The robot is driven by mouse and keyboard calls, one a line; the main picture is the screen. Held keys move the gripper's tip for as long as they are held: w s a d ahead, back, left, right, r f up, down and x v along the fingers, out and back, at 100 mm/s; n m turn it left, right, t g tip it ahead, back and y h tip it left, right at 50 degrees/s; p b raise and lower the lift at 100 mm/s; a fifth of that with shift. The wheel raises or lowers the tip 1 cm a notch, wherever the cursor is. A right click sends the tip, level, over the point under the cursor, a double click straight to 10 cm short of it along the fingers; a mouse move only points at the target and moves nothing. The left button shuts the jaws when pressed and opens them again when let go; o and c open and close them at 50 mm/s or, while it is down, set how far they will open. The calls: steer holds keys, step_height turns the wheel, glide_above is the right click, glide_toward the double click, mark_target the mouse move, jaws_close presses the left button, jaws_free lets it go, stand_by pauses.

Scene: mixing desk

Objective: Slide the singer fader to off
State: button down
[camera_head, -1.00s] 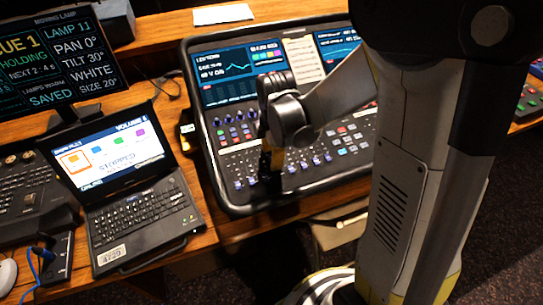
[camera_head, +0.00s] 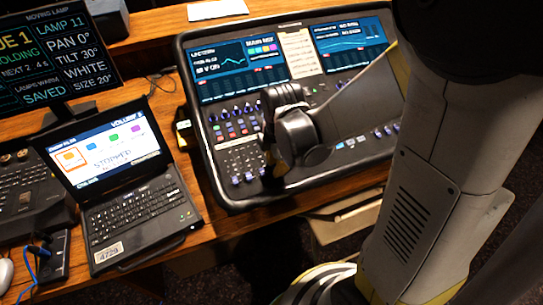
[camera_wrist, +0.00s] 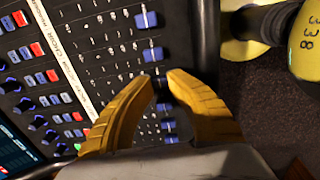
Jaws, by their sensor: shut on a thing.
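The mixing desk (camera_head: 218,192) has a row of faders with blue caps along its near edge. In the wrist view, several blue fader caps (camera_wrist: 152,54) stand in a line above and below my fingertips. My gripper (camera_wrist: 161,80) has its two yellow fingers close together, with a dark fader cap between the tips. In the head view my gripper (camera_head: 271,172) reaches down to the fader row, and its dark body hides the held cap. I cannot read a label that shows which fader is the singer's.
A laptop (camera_head: 140,215) stands left of the desk, with a monitor (camera_head: 60,55) behind it. The desk's raised dark rim (camera_wrist: 205,40) runs close beside the faders. Other knobs and buttons lie on the far side of the faders.

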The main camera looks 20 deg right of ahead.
mark_target(279, 178)
steer(key=shift+s+f, duration=0.1)
steer(key=shift+s, duration=0.1)
steer(key=c, duration=1.3)
jaws_free()
steer(key=shift+o, duration=0.2)
step_height(279, 178, up, 12)
steer(key=s, duration=0.1)
steer(key=shift+s, duration=0.1)
steer(key=s+r+m+t, duration=0.4)
steer(key=s+m+t, duration=0.1)
steer(key=m, duration=1.3)
steer(key=shift+s+r+t, duration=0.25)
steer(key=shift+r+t, duration=0.05)
steer(key=shift+t, duration=0.2)
